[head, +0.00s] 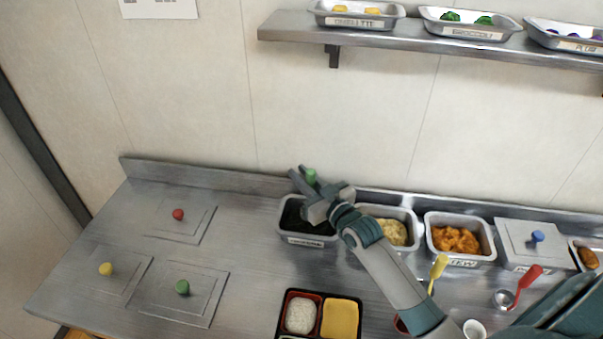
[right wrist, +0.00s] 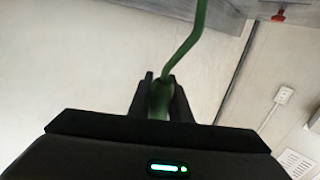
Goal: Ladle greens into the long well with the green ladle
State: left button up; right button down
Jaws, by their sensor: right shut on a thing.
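My right gripper (head: 303,178) is over the greens pan (head: 283,212) at the back of the counter. It is shut on the green ladle (head: 311,176), whose handle shows between the fingers; the handle also shows in the right wrist view (right wrist: 184,45). The ladle's bowl is hidden in the head view. The pan is uncovered, with dark contents partly hidden by my gripper. The bento tray (head: 282,318) is at the bottom edge, with white and yellow food in two wells. The picture cuts off its lower part, and I cannot make out the long well. My left gripper is not in view.
Pans of pale food (head: 410,222) and orange stew (head: 488,248) stand right of the greens, then a lidded pan (head: 510,235). Yellow (head: 437,268) and red (head: 527,277) ladles lie in front. Lids with red, yellow and green (head: 183,287) knobs lie left. A shelf (head: 300,30) hangs above.

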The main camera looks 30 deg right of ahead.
jog(key=shift+s+a+f+b, duration=0.15)
jog(key=shift+f+b, duration=0.45)
jog(key=shift+f, duration=0.6)
jog(key=shift+s+f+b, duration=0.25)
jog(key=shift+f+b, duration=0.35)
jog(key=shift+f, duration=0.6)
jog(key=shift+a+f, duration=0.1)
notch_tip(320, 180, up, 10)
jog(key=p, duration=0.9)
jog(key=shift+w+d+r+p, duration=0.25)
jog(key=shift+w+d+p, duration=0.05)
jog(key=shift+w+p, duration=0.1)
jog(key=shift+a+f, duration=0.1)
